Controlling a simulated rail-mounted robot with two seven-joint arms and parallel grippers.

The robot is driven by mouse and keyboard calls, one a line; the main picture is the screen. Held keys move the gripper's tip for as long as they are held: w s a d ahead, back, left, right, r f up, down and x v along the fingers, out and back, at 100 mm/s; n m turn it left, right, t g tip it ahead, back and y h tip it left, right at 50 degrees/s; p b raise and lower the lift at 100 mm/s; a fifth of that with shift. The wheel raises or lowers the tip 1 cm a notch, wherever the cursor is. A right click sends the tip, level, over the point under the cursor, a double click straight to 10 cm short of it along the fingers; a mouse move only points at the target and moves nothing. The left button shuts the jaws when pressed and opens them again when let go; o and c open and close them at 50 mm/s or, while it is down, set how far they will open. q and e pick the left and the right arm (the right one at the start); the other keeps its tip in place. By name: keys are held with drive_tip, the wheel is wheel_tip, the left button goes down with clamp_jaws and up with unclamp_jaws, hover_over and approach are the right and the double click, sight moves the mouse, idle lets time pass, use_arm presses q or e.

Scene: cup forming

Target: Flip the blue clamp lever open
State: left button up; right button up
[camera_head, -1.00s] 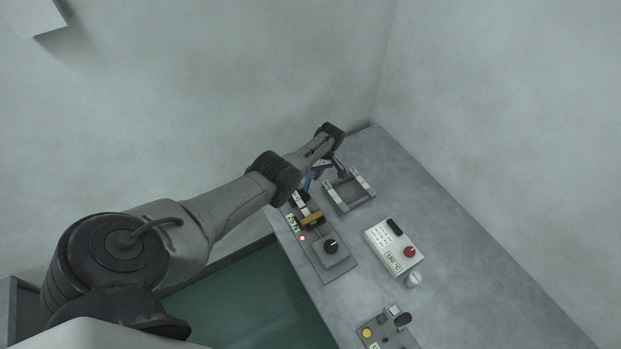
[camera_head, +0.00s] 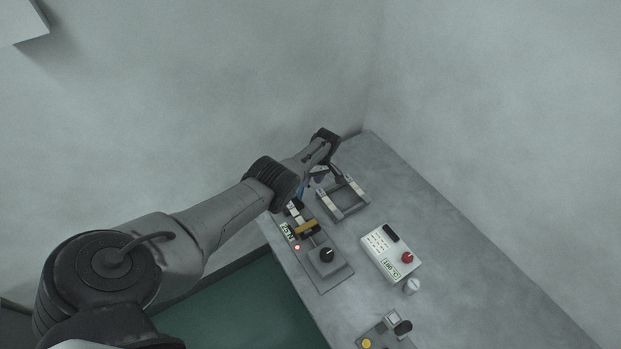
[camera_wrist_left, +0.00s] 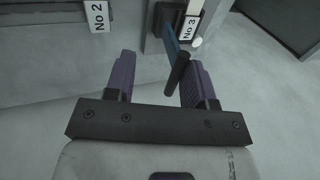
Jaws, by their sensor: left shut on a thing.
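The blue clamp lever (camera_wrist_left: 172,42) has a black grip (camera_wrist_left: 179,70) and sits beside a "No 3" label in the left wrist view. The grip lies close to the right finger in the picture. In the head view my left gripper (camera_head: 305,185) is at the left side of a grey frame (camera_head: 348,211), and the lever is too small there to make out. My right gripper is in neither view.
A "No 2" label (camera_wrist_left: 96,16) shows left of the lever. On the grey table are a panel with a black knob (camera_head: 326,255), a white control box with a red button (camera_head: 407,258), and a box with a yellow button (camera_head: 367,343). The table's right side is clear.

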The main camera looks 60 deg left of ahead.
use_arm(q)
drive_tip(key=shift+s+f, duration=0.3)
drive_tip(key=shift+f, duration=0.1)
drive_tip(key=p+v, duration=0.2)
drive_tip(key=v, duration=1.2)
drive_tip(key=shift+w+r, duration=0.25)
drive_tip(key=shift+r, duration=0.05)
